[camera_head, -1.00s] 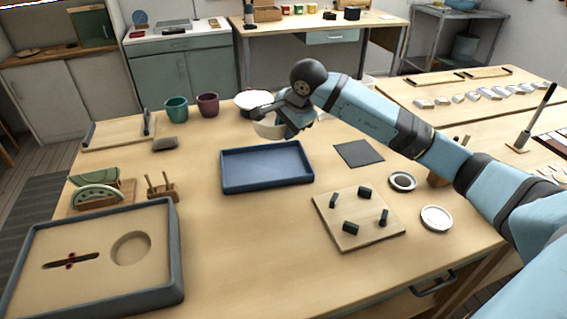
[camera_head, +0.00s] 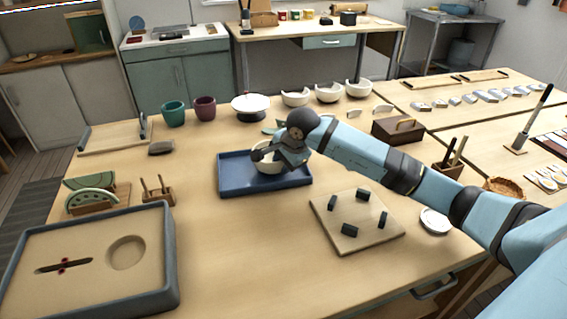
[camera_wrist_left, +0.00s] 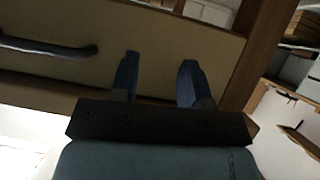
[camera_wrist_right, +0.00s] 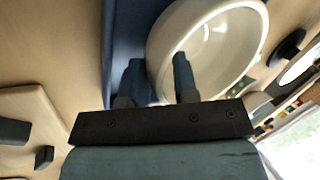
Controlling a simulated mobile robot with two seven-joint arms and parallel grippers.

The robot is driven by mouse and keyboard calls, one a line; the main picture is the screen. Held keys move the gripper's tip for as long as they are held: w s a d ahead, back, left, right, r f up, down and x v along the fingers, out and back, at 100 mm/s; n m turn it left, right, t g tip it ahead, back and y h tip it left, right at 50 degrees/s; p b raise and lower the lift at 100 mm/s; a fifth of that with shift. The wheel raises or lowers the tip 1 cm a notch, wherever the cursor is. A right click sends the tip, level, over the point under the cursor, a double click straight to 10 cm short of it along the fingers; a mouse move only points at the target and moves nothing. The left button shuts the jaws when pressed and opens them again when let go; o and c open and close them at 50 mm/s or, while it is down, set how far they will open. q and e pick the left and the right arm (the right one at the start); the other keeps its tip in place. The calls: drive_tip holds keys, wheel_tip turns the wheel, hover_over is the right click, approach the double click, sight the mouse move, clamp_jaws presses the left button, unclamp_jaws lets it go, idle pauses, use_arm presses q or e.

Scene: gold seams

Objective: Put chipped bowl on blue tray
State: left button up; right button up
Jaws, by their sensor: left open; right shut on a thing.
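The blue tray (camera_head: 232,186) lies on the middle of the wooden table. A cream bowl (camera_head: 266,162) is upright inside the tray's outline, low over its floor; I cannot tell whether it touches. My right gripper (camera_head: 264,153) is shut on the bowl's wall. In the right wrist view, the bowl (camera_wrist_right: 222,45) shows its open top and smooth inside, with the right gripper's fingers (camera_wrist_right: 160,78) at its near rim. No chip is clear on it. My left gripper (camera_wrist_left: 159,76) is open and empty, in front of a drawer front; it is outside the head view.
Several white bowls, including one (camera_head: 329,93) with an uneven rim, stand at the back. A teal cup (camera_head: 173,113) and a purple cup (camera_head: 205,108) stand behind the tray. A pegged board (camera_head: 355,222) lies right of it. Clear table lies in front of the tray.

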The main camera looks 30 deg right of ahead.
drive_tip(key=shift+f, duration=0.2)
drive_tip(key=o, duration=0.9)
drive_tip(key=shift+r, duration=0.1)
drive_tip(key=shift+c, duration=0.2)
drive_tip(key=shift+r, duration=0.1)
drive_tip(key=p+v, duration=0.1)
drive_tip(key=v, duration=1.1)
drive_tip(key=shift+p, duration=0.3)
